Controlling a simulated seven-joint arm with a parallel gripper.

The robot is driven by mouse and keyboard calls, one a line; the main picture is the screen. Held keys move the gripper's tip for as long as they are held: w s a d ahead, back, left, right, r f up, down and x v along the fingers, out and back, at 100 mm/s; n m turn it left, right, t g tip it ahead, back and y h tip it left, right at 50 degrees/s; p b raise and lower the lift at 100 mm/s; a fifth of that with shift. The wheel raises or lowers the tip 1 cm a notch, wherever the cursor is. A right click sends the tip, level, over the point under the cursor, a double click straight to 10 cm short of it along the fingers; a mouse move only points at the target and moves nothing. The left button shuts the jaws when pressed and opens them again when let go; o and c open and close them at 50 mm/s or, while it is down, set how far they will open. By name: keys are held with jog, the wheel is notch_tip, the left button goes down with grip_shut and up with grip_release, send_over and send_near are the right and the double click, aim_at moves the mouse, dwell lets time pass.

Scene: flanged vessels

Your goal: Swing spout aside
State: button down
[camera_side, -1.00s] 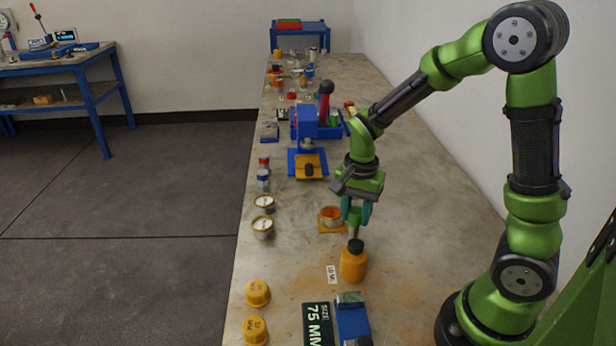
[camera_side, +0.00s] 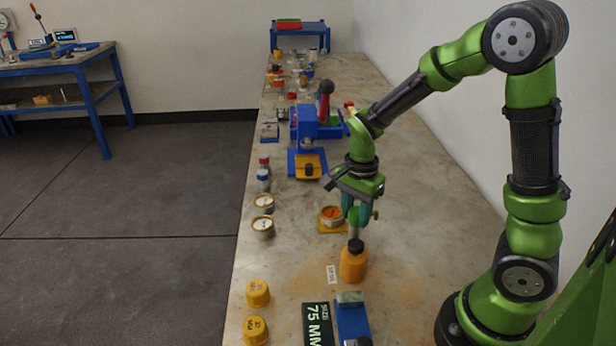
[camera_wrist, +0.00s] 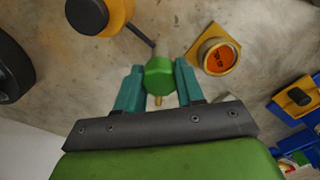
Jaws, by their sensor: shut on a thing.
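My gripper (camera_side: 357,214) hangs over the bench with its teal fingers pointing down. In the wrist view my gripper (camera_wrist: 158,82) is shut on a green spout piece (camera_wrist: 159,70), with one finger at each side. The piece has a small brass tip (camera_wrist: 157,100), which also shows right of the fingers in the side view (camera_side: 375,215). A grey stem (camera_side: 355,233) runs below the fingers. An orange vessel (camera_side: 353,266) with a black top (camera_side: 355,246) stands upright just below. Whether stem and vessel touch is unclear.
An open tin with orange contents (camera_side: 332,215) stands close beside the fingers on a yellow base. Yellow caps (camera_side: 257,293), a black size sign (camera_side: 318,325) and a blue fixture (camera_side: 352,322) lie nearer. The bench right of the vessel (camera_side: 410,235) is clear.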

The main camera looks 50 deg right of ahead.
jog(key=c, duration=0.7)
grip_release()
notch_tip(320, 180, up, 17)
jog(key=s+a+n+t+y, duration=0.2)
jog(key=s+a+n+t, duration=0.5)
jog(key=n, duration=0.7)
jog(key=shift+s+a, duration=0.6)
jog(key=shift+s, duration=0.35)
